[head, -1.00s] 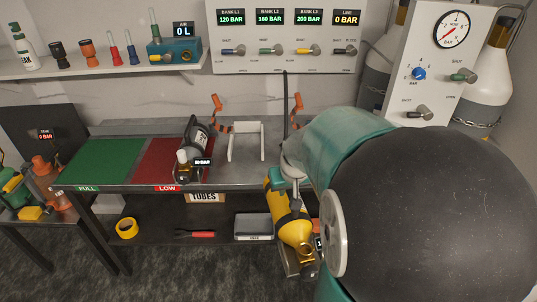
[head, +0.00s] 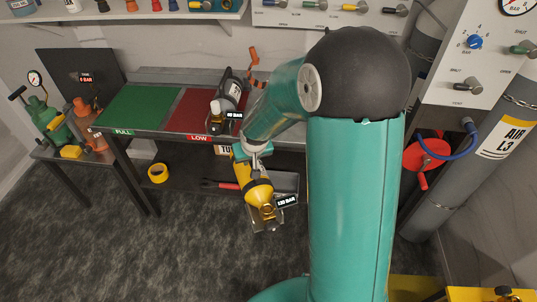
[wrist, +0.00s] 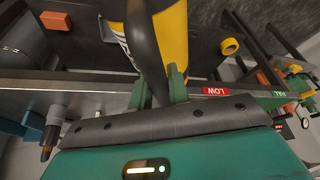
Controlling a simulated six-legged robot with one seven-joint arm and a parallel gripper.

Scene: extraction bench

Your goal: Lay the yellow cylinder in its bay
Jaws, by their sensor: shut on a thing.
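The yellow cylinder (head: 258,192) hangs tilted in front of the bench, its brass valve end low, with a small BAR readout (head: 287,201) beside it. My gripper (head: 256,150) is shut on it near its upper end. In the wrist view the fingers (wrist: 160,88) close at a dark curved handle (wrist: 147,45) beside the yellow body (wrist: 174,35). The bench top has a green FULL bay (head: 140,106) and a red LOW bay (head: 190,115). A grey-black cylinder (head: 230,95) lies at the red bay's right side. My arm hides the bench further right.
The lower shelf holds a yellow tape roll (head: 158,173) and a red-handled tool (head: 222,185). A side table at left carries a green pump (head: 45,122) and an orange piece (head: 88,128). A red hose reel (head: 425,153) is at right. The green bay is empty.

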